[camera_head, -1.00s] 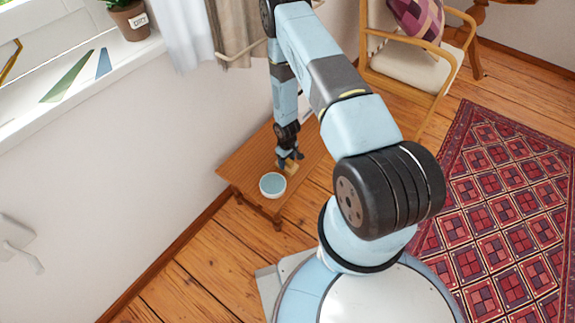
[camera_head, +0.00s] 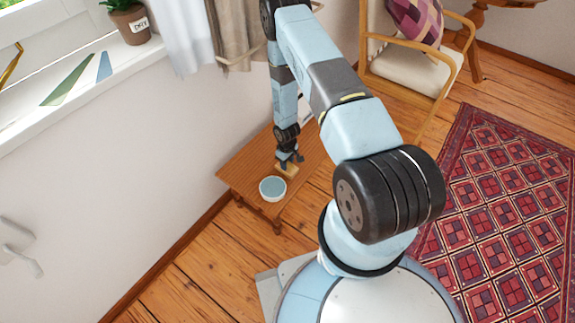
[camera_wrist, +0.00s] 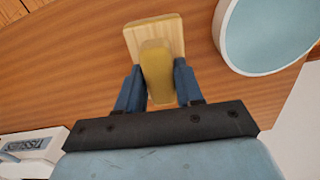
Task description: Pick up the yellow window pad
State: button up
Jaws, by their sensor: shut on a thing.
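The yellow window pad (camera_wrist: 157,70) shows in the wrist view as a dull yellow block against a paler, wood-coloured plate. My gripper (camera_wrist: 158,84) has one dark blue finger on each side of the yellow block and is shut on it. In the head view the pad (camera_head: 288,172) is a small yellowish patch just below my gripper (camera_head: 290,160), over the small wooden table (camera_head: 245,168). I cannot tell whether the pad touches the tabletop.
A white bowl with a pale blue inside (camera_head: 272,188) stands close by the pad; it is also in the wrist view (camera_wrist: 222,32). A white lettered object (camera_wrist: 32,148) is at the lower left there. A wooden armchair (camera_head: 425,75) stands beyond the table.

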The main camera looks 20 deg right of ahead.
jog(key=shift+r, duration=0.35)
notch_tip(320, 180, up, 2)
jog(key=shift+r, duration=0.25)
jog(key=s+a+r, duration=0.2)
jog(key=s+r, duration=0.7)
jog(key=s, duration=0.5)
jog(key=shift+a+r, duration=0.2)
jog(key=shift+r, duration=0.05)
jog(key=shift+w, duration=0.1)
jog(key=o, duration=0.5)
jog(key=c, duration=0.3)
jog(key=shift+w, duration=0.1)
jog(key=shift+c, duration=0.2)
